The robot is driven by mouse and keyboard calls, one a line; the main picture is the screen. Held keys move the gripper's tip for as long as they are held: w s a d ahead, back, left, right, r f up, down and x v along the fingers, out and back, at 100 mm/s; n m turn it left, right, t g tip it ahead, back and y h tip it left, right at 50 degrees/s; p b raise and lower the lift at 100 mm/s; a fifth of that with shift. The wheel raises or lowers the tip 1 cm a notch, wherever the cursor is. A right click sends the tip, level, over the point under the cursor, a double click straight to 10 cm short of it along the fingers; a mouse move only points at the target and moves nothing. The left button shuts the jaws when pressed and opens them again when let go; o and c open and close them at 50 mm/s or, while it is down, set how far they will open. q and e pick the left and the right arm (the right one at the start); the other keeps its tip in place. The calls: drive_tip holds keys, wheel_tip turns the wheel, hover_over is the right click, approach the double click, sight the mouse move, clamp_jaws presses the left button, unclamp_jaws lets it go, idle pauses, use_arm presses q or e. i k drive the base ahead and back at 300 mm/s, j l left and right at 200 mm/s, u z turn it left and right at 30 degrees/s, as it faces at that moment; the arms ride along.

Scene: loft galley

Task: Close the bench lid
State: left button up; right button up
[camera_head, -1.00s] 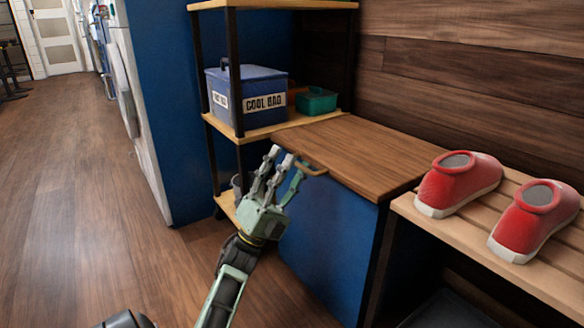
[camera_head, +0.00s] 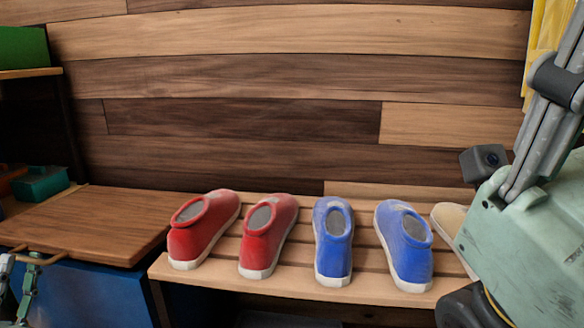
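The bench lid (camera_head: 100,222) is a brown wooden board at the left in the head view. It lies flat on top of a blue bench (camera_head: 95,295), with a tan bar handle (camera_head: 42,258) at its front edge. My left gripper (camera_head: 18,268) is at the lower left edge, by the handle. Its fingers stand apart with nothing seen between them, and part of it is cut off. My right gripper (camera_head: 540,130) looms close at the right edge. Its fingertips are out of frame, so I cannot tell its opening.
A slatted wooden shoe bench (camera_head: 205,282) adjoins the lid on the right. It bears red shoes (camera_head: 205,228), blue shoes (camera_head: 405,245) and a cream shoe (camera_head: 450,220) partly behind my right gripper. A green box (camera_head: 40,183) sits on a shelf at the left. A plank wall stands behind.

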sight(115, 226)
drive_tip(key=k+j, duration=0.1)
drive_tip(key=k, duration=0.4)
drive_tip(key=k+j, duration=0.1)
drive_tip(key=k, duration=0.4)
